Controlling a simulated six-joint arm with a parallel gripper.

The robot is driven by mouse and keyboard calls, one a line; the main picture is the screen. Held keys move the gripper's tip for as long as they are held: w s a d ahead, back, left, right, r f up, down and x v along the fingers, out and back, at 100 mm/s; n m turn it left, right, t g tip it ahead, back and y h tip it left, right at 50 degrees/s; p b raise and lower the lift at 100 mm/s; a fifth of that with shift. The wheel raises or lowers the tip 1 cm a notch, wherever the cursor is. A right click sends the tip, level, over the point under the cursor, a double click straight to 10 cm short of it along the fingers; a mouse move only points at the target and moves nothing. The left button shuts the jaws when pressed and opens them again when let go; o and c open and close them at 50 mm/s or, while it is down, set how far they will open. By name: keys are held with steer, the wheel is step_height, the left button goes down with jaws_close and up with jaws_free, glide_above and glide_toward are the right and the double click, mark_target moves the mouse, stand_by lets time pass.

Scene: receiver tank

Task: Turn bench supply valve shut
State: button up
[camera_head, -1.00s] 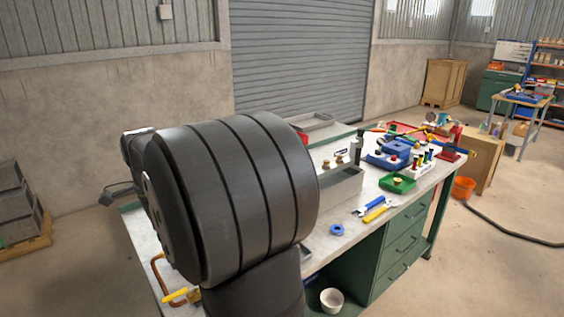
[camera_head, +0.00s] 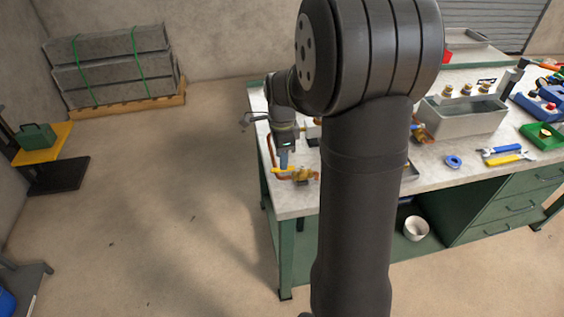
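The bench supply valve (camera_head: 302,174) is a small brass body at the near left corner of the bench. Its yellow lever (camera_head: 279,171) points left from the body, and a copper pipe (camera_head: 270,150) bends round beside it. My gripper (camera_head: 284,163) hangs downward just above the lever, with a blue part at its lower end. The gripper is small and dark here, so I cannot tell whether its fingers are open or touching the lever. My thick arm hides part of the bench right of the valve.
The bench (camera_head: 300,207) holds a grey basin (camera_head: 463,122), blue tape (camera_head: 453,162), a blue wrench (camera_head: 502,150) and a yellow tool (camera_head: 508,160) to the right. A white bucket (camera_head: 416,227) sits below.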

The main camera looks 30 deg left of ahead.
mark_target(289, 168)
steer(key=shift+f, duration=1.6)
steer(key=shift+c, duration=0.3)
jaws_close()
